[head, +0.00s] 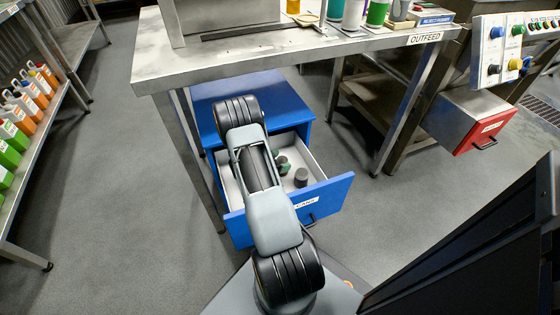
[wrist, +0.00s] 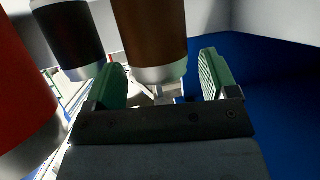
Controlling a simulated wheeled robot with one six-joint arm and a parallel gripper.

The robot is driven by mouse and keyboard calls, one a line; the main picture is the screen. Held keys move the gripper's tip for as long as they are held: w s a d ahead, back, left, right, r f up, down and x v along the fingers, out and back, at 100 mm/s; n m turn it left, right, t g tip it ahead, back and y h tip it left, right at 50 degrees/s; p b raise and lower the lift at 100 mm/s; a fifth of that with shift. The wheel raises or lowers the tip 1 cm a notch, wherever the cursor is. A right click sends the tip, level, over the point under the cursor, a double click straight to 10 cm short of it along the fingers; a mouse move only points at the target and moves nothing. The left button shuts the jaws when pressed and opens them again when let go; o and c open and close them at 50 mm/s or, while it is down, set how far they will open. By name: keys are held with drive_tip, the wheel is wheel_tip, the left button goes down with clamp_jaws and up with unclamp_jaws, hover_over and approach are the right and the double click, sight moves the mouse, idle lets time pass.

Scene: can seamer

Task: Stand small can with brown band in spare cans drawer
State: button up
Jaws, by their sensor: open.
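The spare cans drawer (head: 330,196) is pulled out of the blue cabinet under the table; its front label is partly hidden by my arm. My gripper (head: 283,163) is low inside the drawer, its green-padded fingers apart. In the wrist view my gripper (wrist: 160,85) is open, and the can with the brown band (wrist: 152,35) shows between and just beyond the fingers, with a pale metal end. Contact with the pads cannot be told. In the head view this can is hidden.
A dark can (head: 301,177) stands in the drawer; a dark can (wrist: 68,35) and a red can (wrist: 20,90) are close by in the wrist view. The outfeed table (head: 235,62) overhangs the cabinet (head: 283,95).

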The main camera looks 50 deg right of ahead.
drive_tip(key=shift+r, duration=0.35)
drive_tip(key=p+v, duration=0.3)
drive_tip(key=v, duration=0.4)
drive_tip(key=shift+a+r, duration=0.3)
drive_tip(key=shift+r, duration=0.05)
drive_tip(key=shift+r, duration=0.1)
